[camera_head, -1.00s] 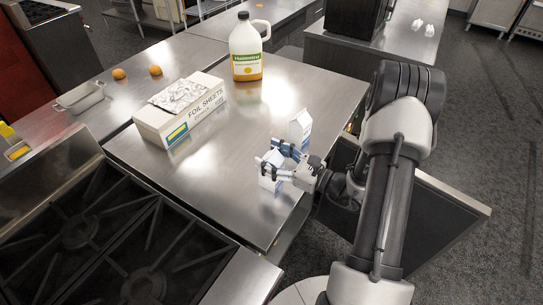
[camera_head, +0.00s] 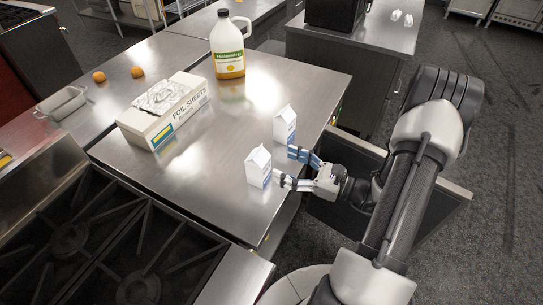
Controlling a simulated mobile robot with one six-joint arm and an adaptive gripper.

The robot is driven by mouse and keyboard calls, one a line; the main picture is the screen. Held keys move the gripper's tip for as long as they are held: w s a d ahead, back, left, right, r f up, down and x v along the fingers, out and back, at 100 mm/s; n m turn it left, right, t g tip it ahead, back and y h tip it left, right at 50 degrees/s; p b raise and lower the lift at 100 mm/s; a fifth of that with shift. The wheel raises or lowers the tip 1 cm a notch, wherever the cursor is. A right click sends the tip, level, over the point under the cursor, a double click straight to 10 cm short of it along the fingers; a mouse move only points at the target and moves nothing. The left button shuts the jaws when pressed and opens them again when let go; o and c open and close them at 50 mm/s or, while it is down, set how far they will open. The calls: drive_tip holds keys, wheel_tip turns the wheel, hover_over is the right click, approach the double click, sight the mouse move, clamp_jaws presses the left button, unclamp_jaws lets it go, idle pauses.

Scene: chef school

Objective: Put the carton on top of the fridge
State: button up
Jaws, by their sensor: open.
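A small white carton with a gabled top and blue print (camera_head: 258,168) stands upright on the steel top (camera_head: 212,187) of a unit that seems to be the fridge, near its right edge. A second similar carton (camera_head: 285,124) stands upright just behind it. My gripper (camera_head: 285,164) is open and empty at the right edge of the top. Its two fingers point left toward the nearer carton, with the fingertips just right of it and apart from it. The farther finger lies just in front of the second carton; whether they touch is unclear.
A foil sheets box (camera_head: 166,118) and a large jug (camera_head: 228,45) stand farther back on the steel top. A stove (camera_head: 120,245) adjoins at the front left. A dark panel, seemingly an open door (camera_head: 420,205), juts out below my arm. The middle of the top is clear.

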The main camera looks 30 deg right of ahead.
drive_tip(key=s+a+r+n+g, duration=0.5)
drive_tip(key=s+a+n+g, duration=0.15)
drive_tip(key=a+n, duration=0.25)
drive_tip(key=s+a+r+n+g, duration=0.5)
drive_tip(key=a+n+g, duration=0.3)
drive_tip(key=a, duration=0.1)
drive_tip(key=s+d+r+n+t+h, duration=0.2)
drive_tip(key=s+r+n+t+h, duration=0.2)
drive_tip(key=r+n+h, duration=0.4)
drive_tip(key=s+n+h, duration=0.1)
drive_tip(key=n+h, duration=0.1)
drive_tip(key=n, duration=0.2)
drive_tip(key=shift+s+d, duration=0.35)
